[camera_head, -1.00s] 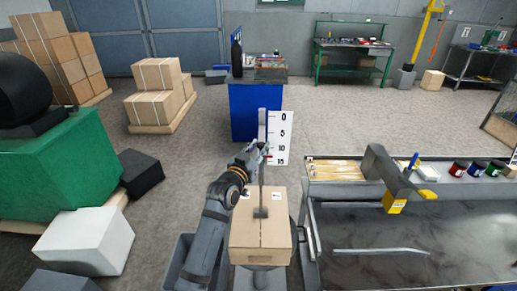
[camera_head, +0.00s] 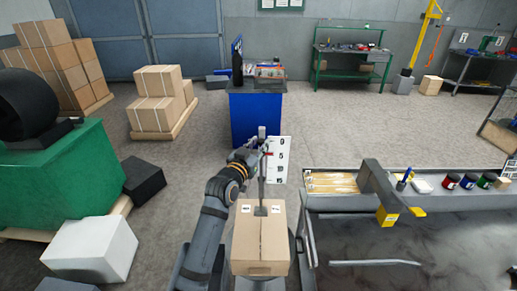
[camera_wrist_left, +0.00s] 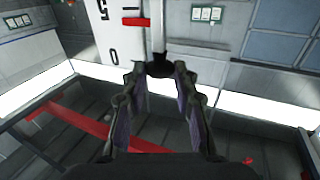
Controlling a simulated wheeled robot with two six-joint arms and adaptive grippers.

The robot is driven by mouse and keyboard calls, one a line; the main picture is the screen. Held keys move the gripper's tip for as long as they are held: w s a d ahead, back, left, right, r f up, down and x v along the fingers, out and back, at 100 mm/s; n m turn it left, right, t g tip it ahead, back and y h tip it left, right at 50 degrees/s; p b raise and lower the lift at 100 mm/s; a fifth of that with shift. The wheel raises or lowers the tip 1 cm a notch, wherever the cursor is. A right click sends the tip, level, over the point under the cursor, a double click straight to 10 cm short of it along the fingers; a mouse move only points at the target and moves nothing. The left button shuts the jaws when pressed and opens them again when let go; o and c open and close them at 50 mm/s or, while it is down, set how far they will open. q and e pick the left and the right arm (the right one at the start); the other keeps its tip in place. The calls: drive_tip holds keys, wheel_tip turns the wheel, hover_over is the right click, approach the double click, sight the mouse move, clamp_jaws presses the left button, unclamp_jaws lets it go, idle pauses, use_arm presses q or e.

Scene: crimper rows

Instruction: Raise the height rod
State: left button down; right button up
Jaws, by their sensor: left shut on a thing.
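The height rod (camera_head: 262,189) stands upright behind a cardboard box (camera_head: 260,242), and its lower end meets a grey plate at the box top. A white scale board (camera_head: 284,162) marked 0, 5 and on downward is beside it. My left gripper (camera_head: 263,146) is at the upper part of the rod, near the top marks of the scale. In the left wrist view its fingers (camera_wrist_left: 160,72) are shut on a dark knob on the rod. A red pointer (camera_wrist_left: 136,21) lies across the scale there. My right gripper is not in view.
A grey bench (camera_head: 350,225) with a clamp-like tool (camera_head: 385,190) and jars is close on the right. A green machine (camera_head: 60,190) and a white block (camera_head: 92,248) are on the left. A blue cabinet (camera_head: 257,112) stands behind.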

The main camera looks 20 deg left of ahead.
use_arm(q)
wheel_tip(320, 180, up, 5)
drive_tip(key=shift+r+p, duration=0.15)
drive_tip(key=shift+p, duration=1.05)
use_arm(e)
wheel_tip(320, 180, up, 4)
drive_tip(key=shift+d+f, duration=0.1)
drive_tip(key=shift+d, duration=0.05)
use_arm(q)
drive_tip(key=shift+r, duration=0.1)
drive_tip(key=c, duration=1.1)
unclamp_jaws()
drive_tip(key=shift+c, duration=0.2)
drive_tip(key=shift+o, duration=0.4)
drive_tip(key=shift+f, duration=0.2)
drive_tip(key=s+a, duration=0.1)
drive_tip(key=s, duration=1.1)
drive_tip(key=shift+a, duration=0.2)
